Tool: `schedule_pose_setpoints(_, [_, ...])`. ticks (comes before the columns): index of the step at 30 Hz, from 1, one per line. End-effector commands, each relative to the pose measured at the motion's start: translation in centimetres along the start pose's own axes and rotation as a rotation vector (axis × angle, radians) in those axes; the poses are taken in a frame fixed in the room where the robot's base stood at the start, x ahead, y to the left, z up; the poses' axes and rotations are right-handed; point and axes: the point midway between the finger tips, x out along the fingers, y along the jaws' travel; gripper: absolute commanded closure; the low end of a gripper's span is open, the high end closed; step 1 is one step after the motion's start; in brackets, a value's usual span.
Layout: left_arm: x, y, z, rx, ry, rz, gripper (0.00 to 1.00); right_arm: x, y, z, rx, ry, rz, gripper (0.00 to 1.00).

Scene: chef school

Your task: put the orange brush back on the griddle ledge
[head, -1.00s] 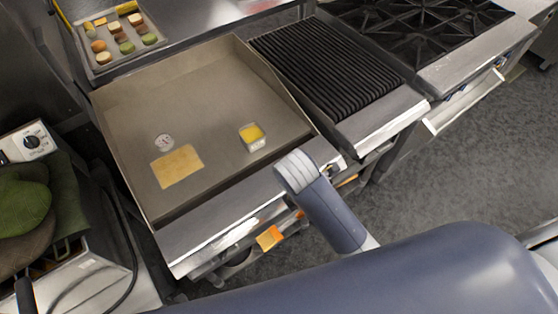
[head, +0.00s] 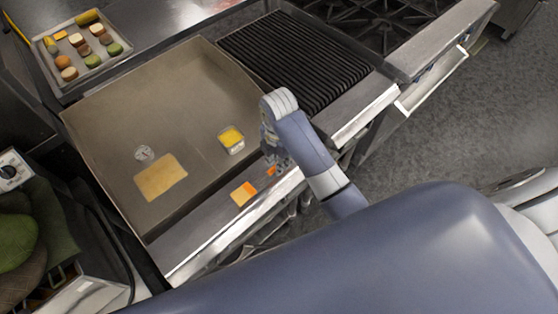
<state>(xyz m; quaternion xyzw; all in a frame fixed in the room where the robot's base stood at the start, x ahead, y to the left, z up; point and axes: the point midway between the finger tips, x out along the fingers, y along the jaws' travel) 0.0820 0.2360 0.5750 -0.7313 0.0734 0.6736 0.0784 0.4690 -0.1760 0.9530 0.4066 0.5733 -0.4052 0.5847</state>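The orange brush (head: 243,193) shows over the steel front ledge (head: 206,240) of the griddle (head: 185,105). Its tan and orange head points left, and a small orange part shows by my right gripper (head: 273,160). My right gripper is over the right part of the ledge, largely hidden behind my own wrist, and appears shut on the brush handle. I cannot tell whether the brush touches the ledge. My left gripper is out of view.
On the griddle are a yellow slab (head: 160,178), a small container of yellow stuff (head: 231,139) and a small clear round item (head: 145,153). A ribbed grill (head: 295,60) adjoins on the right. The ledge's left part is clear.

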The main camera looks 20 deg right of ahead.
Motion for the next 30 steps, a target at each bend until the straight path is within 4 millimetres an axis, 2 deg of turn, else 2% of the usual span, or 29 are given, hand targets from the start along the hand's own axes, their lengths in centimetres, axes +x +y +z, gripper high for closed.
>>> schedule_pose_setpoints(1, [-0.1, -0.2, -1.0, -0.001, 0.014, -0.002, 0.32, 0.0, 0.2, 0.2, -0.001, 0.0, 0.0, 1.0])
schedule_pose_setpoints(5, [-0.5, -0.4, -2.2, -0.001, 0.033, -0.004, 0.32, 0.0, 1.0, 1.1, 0.002, 0.001, 0.001, 1.0])
schedule_pose_setpoints(6, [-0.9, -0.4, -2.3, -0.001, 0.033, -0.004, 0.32, 0.8, 0.7, 0.8, 0.001, 0.005, -0.005, 1.0])
schedule_pose_setpoints(12, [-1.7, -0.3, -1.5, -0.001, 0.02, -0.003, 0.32, 3.3, 0.7, 0.8, 0.001, 0.003, -0.002, 1.0])
schedule_pose_setpoints(22, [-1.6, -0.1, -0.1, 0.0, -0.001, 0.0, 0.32, 3.8, 0.7, 0.9, 0.0, 0.0, 0.001, 1.0])
schedule_pose_setpoints(23, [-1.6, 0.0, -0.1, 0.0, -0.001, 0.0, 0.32, 3.8, 0.7, 0.9, 0.0, 0.0, 0.001, 0.74])
schedule_pose_setpoints(24, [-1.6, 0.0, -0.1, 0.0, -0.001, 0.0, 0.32, 3.7, 0.7, 0.9, 0.0, 0.0, 0.001, 0.65])
schedule_pose_setpoints(25, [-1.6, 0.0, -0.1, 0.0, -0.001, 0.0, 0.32, 3.7, 0.7, 0.9, 0.0, 0.0, 0.001, 0.61])
schedule_pose_setpoints(30, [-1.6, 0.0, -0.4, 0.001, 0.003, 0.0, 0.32, 3.7, 0.7, 0.9, 0.0, 0.0, 0.001, 0.61])
